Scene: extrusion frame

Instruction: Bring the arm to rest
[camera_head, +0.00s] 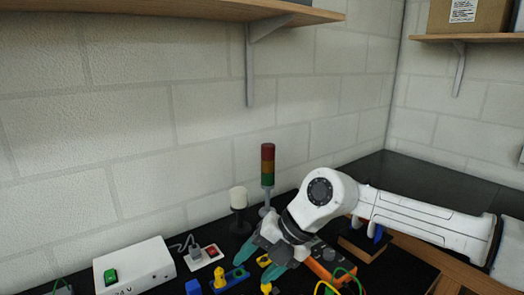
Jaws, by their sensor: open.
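My white arm reaches in from the right over the dark bench top. My gripper (262,262) is at its end, low in the picture with teal fingertips spread apart. It is open, and I see nothing held between the fingers. The fingers hang close above small yellow and blue parts on the bench. The wrist hides part of the bench behind it.
A white box with a green switch (135,268) and a white socket block (203,257) lie left of my gripper. A signal tower (268,165) and a white-topped post (239,198) stand just behind. An orange device (327,265) is at right. Shelves (190,8) hang above.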

